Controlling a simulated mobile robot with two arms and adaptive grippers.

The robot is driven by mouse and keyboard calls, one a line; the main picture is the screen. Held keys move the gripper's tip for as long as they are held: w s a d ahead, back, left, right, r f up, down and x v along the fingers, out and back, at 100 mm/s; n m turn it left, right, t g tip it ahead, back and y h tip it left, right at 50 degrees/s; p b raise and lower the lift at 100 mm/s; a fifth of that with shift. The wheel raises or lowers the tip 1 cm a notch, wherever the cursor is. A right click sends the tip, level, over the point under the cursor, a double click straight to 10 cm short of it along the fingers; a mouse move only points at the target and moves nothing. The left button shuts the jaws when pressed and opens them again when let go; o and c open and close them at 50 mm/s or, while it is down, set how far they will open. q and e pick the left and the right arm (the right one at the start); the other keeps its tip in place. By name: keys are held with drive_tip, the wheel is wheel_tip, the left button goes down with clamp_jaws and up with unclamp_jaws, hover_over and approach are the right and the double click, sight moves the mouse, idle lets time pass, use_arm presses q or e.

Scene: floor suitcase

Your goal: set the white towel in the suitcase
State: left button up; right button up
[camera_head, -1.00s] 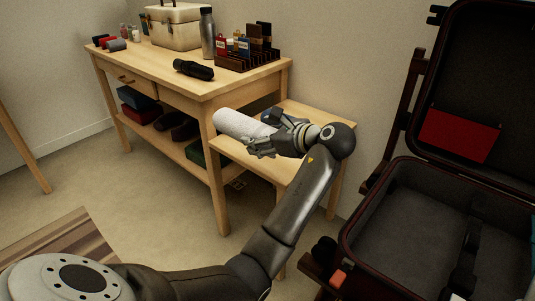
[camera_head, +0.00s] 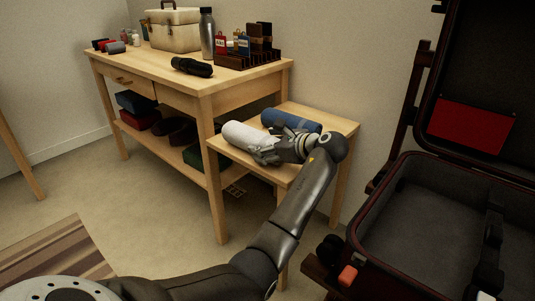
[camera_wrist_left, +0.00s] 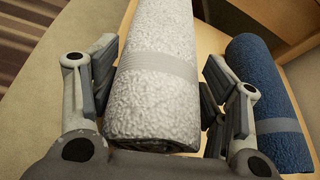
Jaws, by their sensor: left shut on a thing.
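The rolled white towel (camera_head: 243,133) is on the small side table, with a grey band around it in the left wrist view (camera_wrist_left: 160,70). It looks to be resting on or very close to the tabletop. My left gripper (camera_head: 262,149) is shut on the towel, with its fingers on both sides of the roll; it also shows in the left wrist view (camera_wrist_left: 160,90). The open suitcase (camera_head: 352,225) stands at the right, its lid up and a red item (camera_head: 472,125) against the lid. My right gripper is out of view.
A rolled blue towel (camera_head: 292,120) lies close beside the white one on the side table (camera_head: 335,127). The larger wooden table (camera_head: 150,72) at the left carries a case, a bottle and several small items. The suitcase's visible inside (camera_head: 425,215) has free room beside a dark strap.

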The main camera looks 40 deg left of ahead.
use_arm(q)
drive_tip(key=shift+f, duration=0.4)
drive_tip(key=shift+r, duration=0.1)
drive_tip(key=o, duration=1.1)
